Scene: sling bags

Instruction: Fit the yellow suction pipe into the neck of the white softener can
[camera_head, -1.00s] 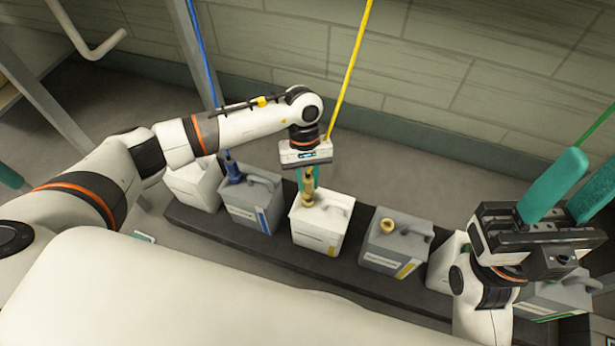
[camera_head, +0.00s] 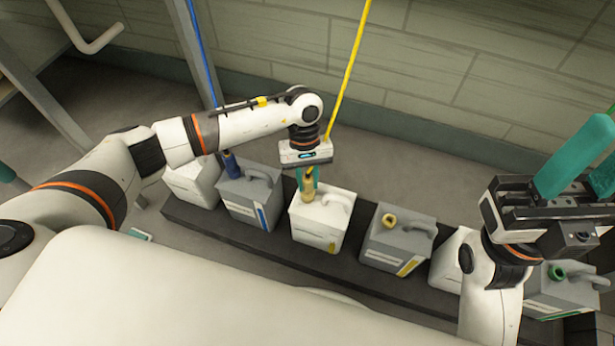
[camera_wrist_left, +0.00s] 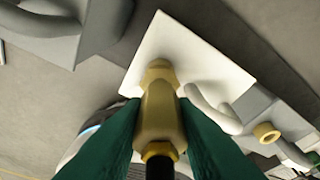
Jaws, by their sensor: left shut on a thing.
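The white softener can (camera_head: 322,228) stands in the middle of the row of cans. My left gripper (camera_head: 307,184) is above it, its green fingers shut on the brass-yellow end fitting of the yellow suction pipe (camera_head: 308,190). The fitting is upright at the can's neck; I cannot tell how deep it sits, since it hides the neck. In the left wrist view the fitting (camera_wrist_left: 158,115) lies between both fingers, its far end over the white can top (camera_wrist_left: 195,62). My right gripper (camera_head: 592,165) is at the right, teal fingers apart, empty.
A grey can (camera_head: 398,240) with an open yellow neck stands to the right. A grey can (camera_head: 250,197) with the blue pipe (camera_head: 231,163) stands to the left. A dark low platform (camera_head: 290,256) bears the row. The yellow hose (camera_head: 350,70) runs up the wall.

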